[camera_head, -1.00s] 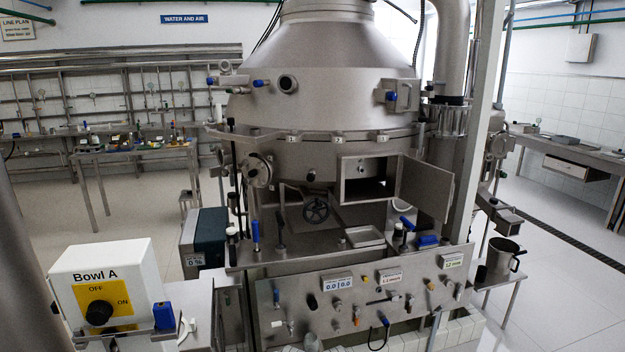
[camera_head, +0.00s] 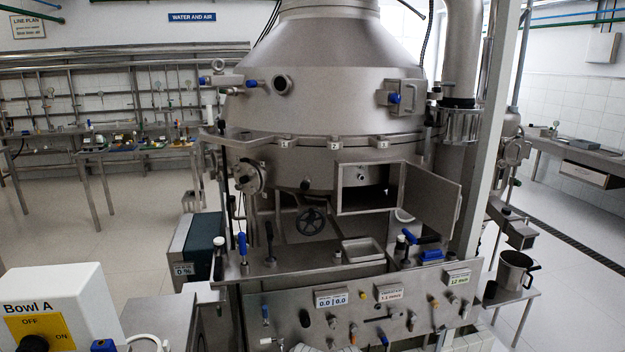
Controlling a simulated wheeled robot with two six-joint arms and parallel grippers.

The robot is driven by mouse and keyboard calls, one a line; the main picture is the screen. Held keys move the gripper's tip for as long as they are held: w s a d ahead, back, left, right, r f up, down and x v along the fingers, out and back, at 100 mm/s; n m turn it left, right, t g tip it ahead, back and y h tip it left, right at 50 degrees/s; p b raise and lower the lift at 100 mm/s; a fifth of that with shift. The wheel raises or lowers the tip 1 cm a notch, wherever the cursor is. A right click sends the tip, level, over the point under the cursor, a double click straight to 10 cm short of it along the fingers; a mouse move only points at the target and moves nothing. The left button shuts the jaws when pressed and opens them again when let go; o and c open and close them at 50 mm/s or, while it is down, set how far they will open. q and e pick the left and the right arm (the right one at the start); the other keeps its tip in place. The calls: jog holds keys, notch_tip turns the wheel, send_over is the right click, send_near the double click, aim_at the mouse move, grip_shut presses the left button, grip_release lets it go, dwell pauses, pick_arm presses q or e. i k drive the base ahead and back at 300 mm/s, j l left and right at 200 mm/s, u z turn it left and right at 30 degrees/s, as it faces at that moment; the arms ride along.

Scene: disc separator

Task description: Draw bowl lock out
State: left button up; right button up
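The large grey steel separator (camera_head: 320,110) fills the middle of the head view. No part is labelled bowl lock, and I cannot tell which fitting it is. A blue-tipped fitting (camera_head: 252,84) sticks out at the left of the hood. Another blue-tipped fitting (camera_head: 395,98) sits on a bracket at the hood's right. A black handwheel (camera_head: 311,222) is under the bowl, left of an open box (camera_head: 367,187) with its door (camera_head: 432,200) swung right. Blue-handled levers (camera_head: 242,243) stand on the deck below. Neither gripper shows clearly in this view.
The front panel (camera_head: 350,312) carries several knobs and small displays. A white Bowl A switch box (camera_head: 55,308) stands at lower left. A metal jug (camera_head: 515,270) is on a small shelf at right. Open floor lies left and right of the machine.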

aim_at(305, 185)
jog(key=i+l, duration=1.35)
